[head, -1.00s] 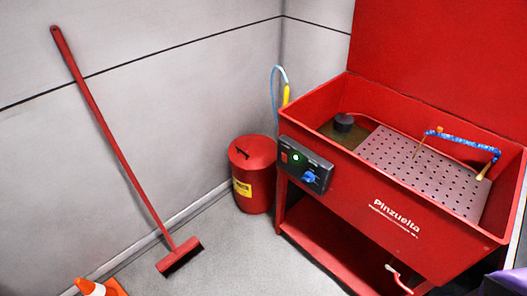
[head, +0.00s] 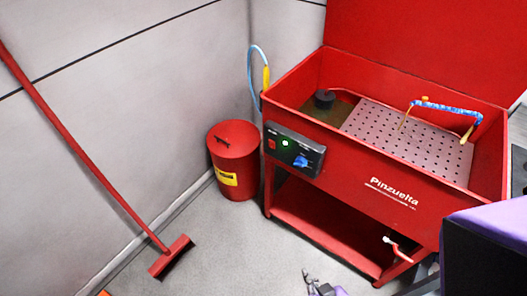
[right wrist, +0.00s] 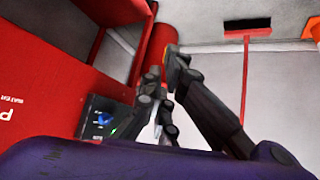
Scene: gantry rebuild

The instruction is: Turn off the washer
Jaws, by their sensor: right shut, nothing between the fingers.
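The washer (head: 335,204) is a red parts-washing tub with a raised lid, on the right of the head view. On its front left is a dark control panel (head: 308,157) with a red switch (head: 272,144), a lit green light (head: 285,143) and a blue knob (head: 301,161). The panel also shows in the right wrist view (right wrist: 92,127), with the blue knob at its middle. My right gripper (head: 309,275) is at the bottom edge of the head view, below and apart from the panel. Its fingers (right wrist: 164,66) are shut and empty. My left gripper is out of view.
A red bin (head: 234,165) with a yellow label stands left of the washer. A red broom (head: 85,160) leans on the grey wall. Open floor lies in front. A small tap (head: 393,246) sticks out beneath the tub. An orange cone (right wrist: 313,28) shows in the right wrist view.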

